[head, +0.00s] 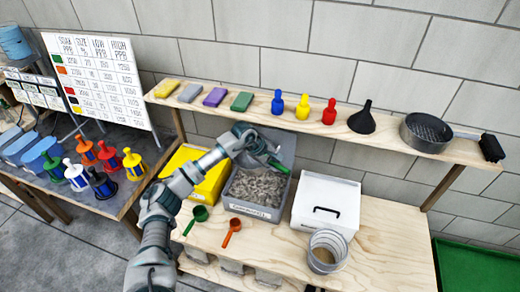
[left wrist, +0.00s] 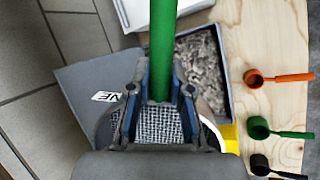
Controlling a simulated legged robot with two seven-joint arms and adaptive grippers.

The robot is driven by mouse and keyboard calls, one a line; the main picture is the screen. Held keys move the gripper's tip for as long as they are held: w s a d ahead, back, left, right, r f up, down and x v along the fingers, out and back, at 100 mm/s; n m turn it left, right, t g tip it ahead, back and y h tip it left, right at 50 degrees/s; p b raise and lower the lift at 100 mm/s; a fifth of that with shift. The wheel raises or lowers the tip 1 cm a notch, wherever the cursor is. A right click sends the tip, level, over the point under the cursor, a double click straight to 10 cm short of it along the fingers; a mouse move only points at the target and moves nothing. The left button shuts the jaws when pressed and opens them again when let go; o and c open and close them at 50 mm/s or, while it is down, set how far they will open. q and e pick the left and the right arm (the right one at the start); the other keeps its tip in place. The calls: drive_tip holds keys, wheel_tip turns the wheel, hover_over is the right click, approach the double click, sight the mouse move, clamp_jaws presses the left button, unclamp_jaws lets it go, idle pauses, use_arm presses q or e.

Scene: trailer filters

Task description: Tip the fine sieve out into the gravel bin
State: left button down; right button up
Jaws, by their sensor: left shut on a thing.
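My left gripper (head: 262,150) is shut on a green handle (head: 278,166), above the gravel bin. In the left wrist view the green handle (left wrist: 162,50) runs up between the fingers of the gripper (left wrist: 160,95). A round sieve with pale mesh (left wrist: 150,125) shows behind the fingers; the gripper hides much of it, and I cannot tell its tilt or load. The grey gravel bin (head: 283,199) stands on the bench with grey gravel (head: 257,187) in it; the gravel also shows in the left wrist view (left wrist: 198,62). My right gripper is not in view.
A yellow bin (head: 208,183) stands left of the gravel bin, a white box (head: 327,188) right of it. The shelf above holds a dark sieve (head: 427,130) and a funnel (head: 365,120).

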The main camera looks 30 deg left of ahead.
use_arm(q)
drive_tip(key=g+p, duration=0.1)
drive_tip(key=p, duration=0.1)
drive_tip(key=r+g+p, duration=0.1)
drive_tip(key=p, duration=0.1)
drive_tip(key=shift+r+g+y, duration=0.1)
drive_tip(key=shift+g+y, duration=0.2)
drive_tip(key=shift+g, duration=0.1)
drive_tip(key=shift+n+g+p, duration=0.3)
drive_tip(key=shift+g+p, duration=0.1)
drive_tip(key=shift+g, duration=0.1)
drive_tip(key=shift+f, duration=0.25)
